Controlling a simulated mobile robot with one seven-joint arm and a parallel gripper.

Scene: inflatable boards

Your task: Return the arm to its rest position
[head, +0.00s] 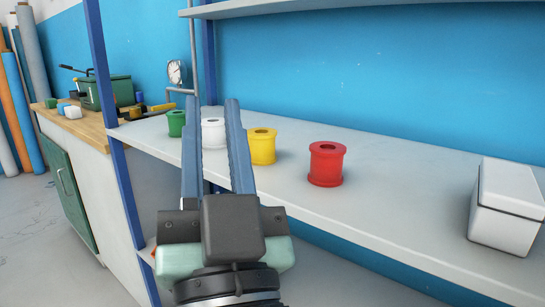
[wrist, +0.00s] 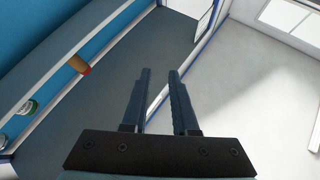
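My gripper (head: 212,110) is in the lower middle of the head view, with its two long blue-grey fingers pointing up and away. The fingers stand apart with nothing between them that they hold. In the wrist view my gripper (wrist: 160,75) also shows an empty gap between the fingers, with bare floor beyond. In the head view the fingers overlap the shelf with the spools and hide part of it. Most of my arm is out of view.
A white shelf (head: 400,192) holds green (head: 176,123), white (head: 213,133), yellow (head: 262,147) and red (head: 326,164) spools, and a white box (head: 506,205) at right. A blue post (head: 118,150) stands left, beside a wooden workbench (head: 90,124). Grey floor (wrist: 130,40) is open.

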